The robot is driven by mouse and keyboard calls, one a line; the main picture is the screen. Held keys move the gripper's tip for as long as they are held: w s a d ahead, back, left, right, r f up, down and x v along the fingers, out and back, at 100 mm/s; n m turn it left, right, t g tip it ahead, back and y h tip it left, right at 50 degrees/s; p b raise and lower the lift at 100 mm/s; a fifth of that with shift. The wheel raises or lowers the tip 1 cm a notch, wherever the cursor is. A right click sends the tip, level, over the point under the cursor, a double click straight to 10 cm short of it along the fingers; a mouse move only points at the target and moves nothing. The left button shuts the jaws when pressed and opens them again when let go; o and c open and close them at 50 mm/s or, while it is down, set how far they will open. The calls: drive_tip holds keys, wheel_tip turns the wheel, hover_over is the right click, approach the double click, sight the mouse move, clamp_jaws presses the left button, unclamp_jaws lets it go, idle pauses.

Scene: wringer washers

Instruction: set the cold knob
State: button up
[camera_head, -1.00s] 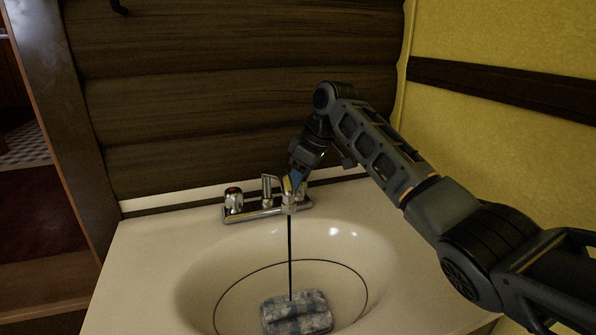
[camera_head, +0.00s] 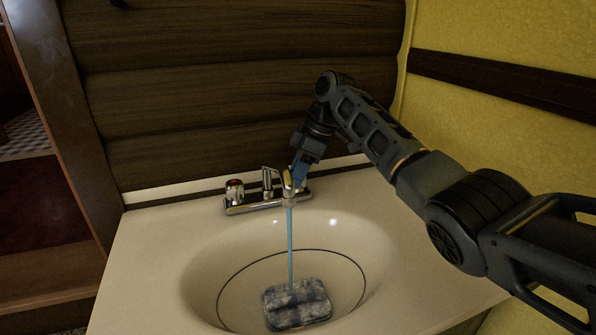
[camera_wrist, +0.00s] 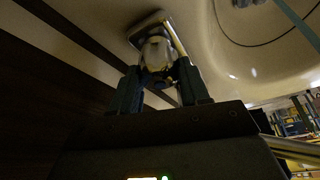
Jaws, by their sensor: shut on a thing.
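The chrome faucet (camera_head: 267,203) stands at the back of the cream sink. Its knob with a red mark (camera_head: 234,190) is at the left end and free. My gripper (camera_head: 298,180) is at the right end, behind the spout. In the wrist view my gripper (camera_wrist: 162,82) is shut on the cold knob (camera_wrist: 158,52), a pale, shiny knob between the fingers. In the head view the arm and spout mostly hide that knob. A thin blue stream of water (camera_head: 290,245) falls from the spout.
A grey-blue checked bundle (camera_head: 297,303) lies in the sink basin (camera_head: 210,262) under the stream. A dark wood wall (camera_head: 230,100) rises close behind the faucet, and a yellow wall (camera_head: 505,150) stands on the right. The counter to the left (camera_head: 145,265) is clear.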

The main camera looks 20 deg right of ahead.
drive_tip(key=o, duration=1)
drive_tip(key=shift+c, duration=0.2)
drive_tip(key=v, duration=0.7)
drive_tip(key=shift+r, duration=0.35)
drive_tip(key=shift+d, duration=0.1)
